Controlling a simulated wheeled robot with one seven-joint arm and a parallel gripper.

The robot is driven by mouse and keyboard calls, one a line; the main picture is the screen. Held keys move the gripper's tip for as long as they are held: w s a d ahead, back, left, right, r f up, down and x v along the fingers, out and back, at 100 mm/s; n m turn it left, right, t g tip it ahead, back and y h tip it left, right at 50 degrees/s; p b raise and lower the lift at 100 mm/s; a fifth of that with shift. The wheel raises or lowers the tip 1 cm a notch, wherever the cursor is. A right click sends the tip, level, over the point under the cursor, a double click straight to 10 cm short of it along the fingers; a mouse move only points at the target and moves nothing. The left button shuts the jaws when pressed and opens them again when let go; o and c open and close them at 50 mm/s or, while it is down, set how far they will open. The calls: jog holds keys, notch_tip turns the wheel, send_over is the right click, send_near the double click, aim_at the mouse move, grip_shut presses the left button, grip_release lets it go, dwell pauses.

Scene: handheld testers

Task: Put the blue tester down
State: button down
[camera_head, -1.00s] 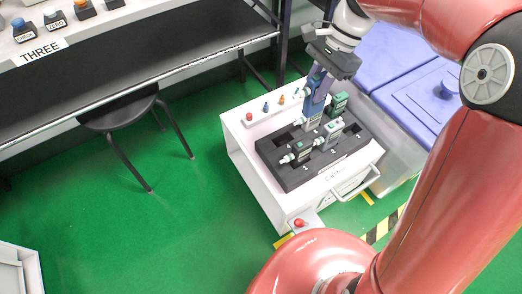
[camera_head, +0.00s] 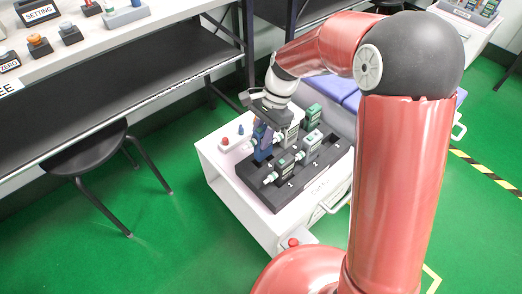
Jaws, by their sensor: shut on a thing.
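The blue tester (camera_head: 262,143) is upright in my gripper (camera_head: 264,118), at the back left part of the black slotted tray (camera_head: 262,196). My gripper is shut on its upper end from above. The tester's lower end is at the tray, but I cannot tell whether it sits in a slot or just above. A grey tester (camera_head: 290,136) stands close on its right, partly behind my gripper.
The tray lies on a white cart (camera_head: 225,190). Coloured pegs, one of them red (camera_head: 224,141), line the cart's back left edge. A bench with a black shelf (camera_head: 130,95) and a black stool (camera_head: 85,150) stand to the left. Blue-lidded bins (camera_head: 345,92) are behind.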

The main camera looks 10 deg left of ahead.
aim_at(257, 160)
jog(key=shift+f+b, duration=0.35)
jog(key=shift+f, duration=2.4)
jog(key=shift+f, duration=0.15)
jog(key=c, duration=1.2)
grip_release()
jog(key=p+v, duration=0.2)
jog(key=v, duration=1)
jog(key=shift+r, duration=0.25)
